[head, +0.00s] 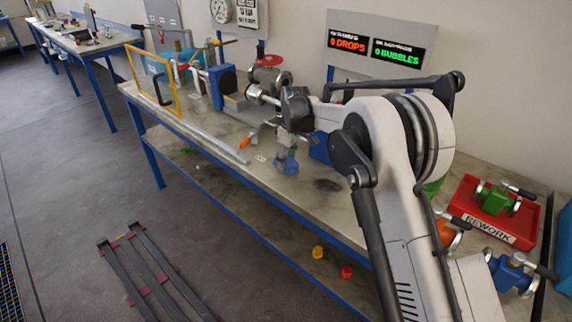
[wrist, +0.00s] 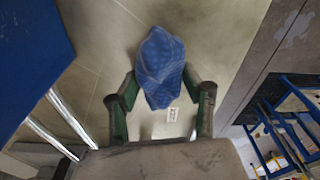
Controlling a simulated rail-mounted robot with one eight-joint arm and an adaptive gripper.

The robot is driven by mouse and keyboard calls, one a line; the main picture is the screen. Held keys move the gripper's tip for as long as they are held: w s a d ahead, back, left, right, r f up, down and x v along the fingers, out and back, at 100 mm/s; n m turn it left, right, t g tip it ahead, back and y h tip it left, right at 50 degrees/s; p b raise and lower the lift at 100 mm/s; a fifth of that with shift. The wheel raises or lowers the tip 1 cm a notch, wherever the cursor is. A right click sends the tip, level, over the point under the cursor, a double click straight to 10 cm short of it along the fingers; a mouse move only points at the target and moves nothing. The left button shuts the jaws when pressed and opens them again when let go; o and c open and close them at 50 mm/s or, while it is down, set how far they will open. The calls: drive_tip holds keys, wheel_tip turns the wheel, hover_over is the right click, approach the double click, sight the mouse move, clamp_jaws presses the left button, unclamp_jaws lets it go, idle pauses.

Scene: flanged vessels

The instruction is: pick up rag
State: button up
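The blue patterned rag (wrist: 160,62) is bunched between the fingertips of my gripper (wrist: 160,76) in the wrist view. Both fingertips press against its sides, and the rag sticks out past them. In the head view the rag (head: 286,163) shows just below my gripper (head: 288,146), over the worktable (head: 215,123). I cannot tell whether the rag still touches the tabletop. My forearm hides part of the table on the right.
A red rework tray (head: 526,228) holds a green valve at the right. The table's front edge is close.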

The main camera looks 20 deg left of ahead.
drive_tip(key=c, duration=0.5)
drive_tip(key=shift+r, duration=0.1)
drive_tip(key=shift+r, duration=0.55)
wheel_tip(320, 180, up, 3)
drive_tip(key=s+a+r, duration=0.5)
drive_tip(key=s+r, duration=0.1)
drive_tip(key=s, duration=0.4)
drive_tip(key=shift+a+r, duration=0.4)
